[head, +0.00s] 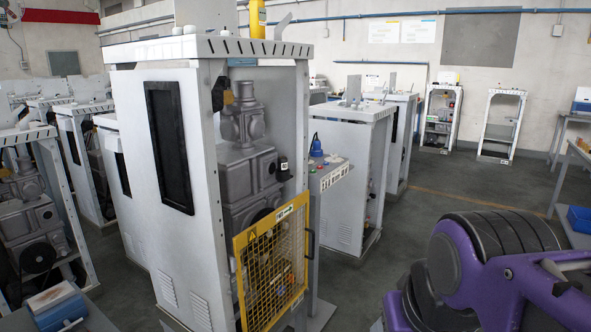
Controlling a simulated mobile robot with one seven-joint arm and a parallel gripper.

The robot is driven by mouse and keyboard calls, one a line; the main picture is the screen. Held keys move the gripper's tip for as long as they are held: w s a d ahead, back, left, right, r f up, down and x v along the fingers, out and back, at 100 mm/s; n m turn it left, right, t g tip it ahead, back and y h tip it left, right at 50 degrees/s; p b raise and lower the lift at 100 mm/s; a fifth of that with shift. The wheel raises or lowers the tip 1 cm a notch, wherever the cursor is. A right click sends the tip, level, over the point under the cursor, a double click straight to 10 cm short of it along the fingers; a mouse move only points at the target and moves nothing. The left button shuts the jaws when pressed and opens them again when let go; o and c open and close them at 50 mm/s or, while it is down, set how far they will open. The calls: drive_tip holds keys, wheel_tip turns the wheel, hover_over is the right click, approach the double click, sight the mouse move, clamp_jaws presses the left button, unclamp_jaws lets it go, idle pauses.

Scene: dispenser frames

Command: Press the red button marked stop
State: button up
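A control panel (331,176) with a sloped top stands just right of the large white machine cabinet, behind its yellow mesh guard. Small coloured buttons sit on the panel top, and a blue object (316,146) stands at its back edge. The buttons are too small here to read any marking, so I cannot tell which one is marked stop. My purple and black arm fills the lower right, apart from the panel. I cannot make out my gripper's fingers in this view.
The white machine cabinet (183,240) stands in front at centre left. Its yellow mesh guard (270,268) juts out at the lower front, left of the panel. Another cabinet (346,205) stands behind the panel. Open grey floor (440,190) lies to the right, with shelves and tables beyond.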

clamp_jaws()
idle(0.3)
idle(1.6)
